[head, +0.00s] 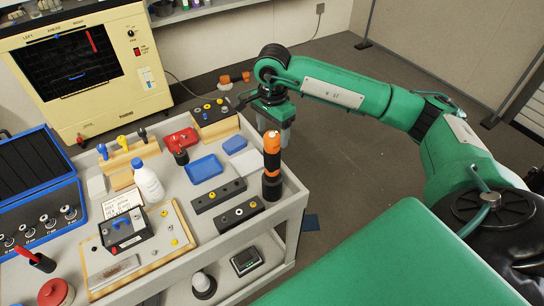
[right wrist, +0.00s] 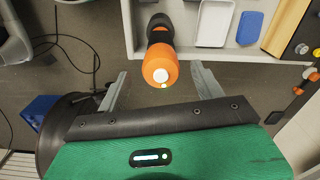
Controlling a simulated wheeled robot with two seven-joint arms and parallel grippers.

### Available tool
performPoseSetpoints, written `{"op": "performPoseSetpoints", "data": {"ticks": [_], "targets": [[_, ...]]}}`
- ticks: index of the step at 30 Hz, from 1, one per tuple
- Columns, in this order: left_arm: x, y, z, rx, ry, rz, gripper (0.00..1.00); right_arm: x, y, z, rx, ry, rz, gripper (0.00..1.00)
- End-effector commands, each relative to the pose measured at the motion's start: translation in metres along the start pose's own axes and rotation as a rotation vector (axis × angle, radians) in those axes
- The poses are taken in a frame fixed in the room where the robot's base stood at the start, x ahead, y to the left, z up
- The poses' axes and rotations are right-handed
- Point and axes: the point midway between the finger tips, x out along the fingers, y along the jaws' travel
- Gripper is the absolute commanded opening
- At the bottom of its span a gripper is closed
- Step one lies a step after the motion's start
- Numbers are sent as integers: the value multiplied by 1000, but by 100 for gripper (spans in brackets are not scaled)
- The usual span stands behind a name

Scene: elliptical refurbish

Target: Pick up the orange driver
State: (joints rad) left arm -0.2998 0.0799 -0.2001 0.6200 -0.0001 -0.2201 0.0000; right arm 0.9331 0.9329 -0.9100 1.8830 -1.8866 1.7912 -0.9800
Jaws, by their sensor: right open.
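The orange driver (head: 271,160), orange with black bands, stands upright in a black holder at the right edge of the grey cart. In the right wrist view the orange driver (right wrist: 160,62) shows end-on, with a pale round spot on its cap. My right gripper (head: 275,128) is open and empty, beyond the driver in the head view, past the cart's edge. In the right wrist view the fingers of my right gripper (right wrist: 159,72) appear on either side of the driver's cap, with gaps on both sides; the depth between them is unclear. My left gripper is not in view.
The cart (head: 292,208) carries blue trays (head: 204,169), dark socket blocks (head: 219,196), a white bottle (head: 148,182) and a red-handled tool (head: 179,149) near the driver. A cream machine (head: 88,65) stands behind. Open floor lies right of the cart.

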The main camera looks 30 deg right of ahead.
Motion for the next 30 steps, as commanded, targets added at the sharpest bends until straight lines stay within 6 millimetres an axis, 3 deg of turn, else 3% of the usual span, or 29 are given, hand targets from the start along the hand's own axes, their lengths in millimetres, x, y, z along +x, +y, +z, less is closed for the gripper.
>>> {"op": "performPoseSetpoints", "data": {"ticks": [3, 9, 17, 20, 27, 30], "targets": [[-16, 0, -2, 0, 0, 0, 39, 12, 0, 0, 0, -2, 5, 68], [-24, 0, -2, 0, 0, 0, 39, 36, -1, 0, 0, -2, 3, 68], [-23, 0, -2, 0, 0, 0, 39, 41, -1, 0, 0, -1, 0, 68], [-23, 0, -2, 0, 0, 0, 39, 41, -1, 0, 0, -1, 1, 52], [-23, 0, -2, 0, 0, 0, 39, 40, -1, 0, 0, -1, 1, 5], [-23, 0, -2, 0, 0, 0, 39, 40, -2, 0, 0, -1, -1, 4]]}}
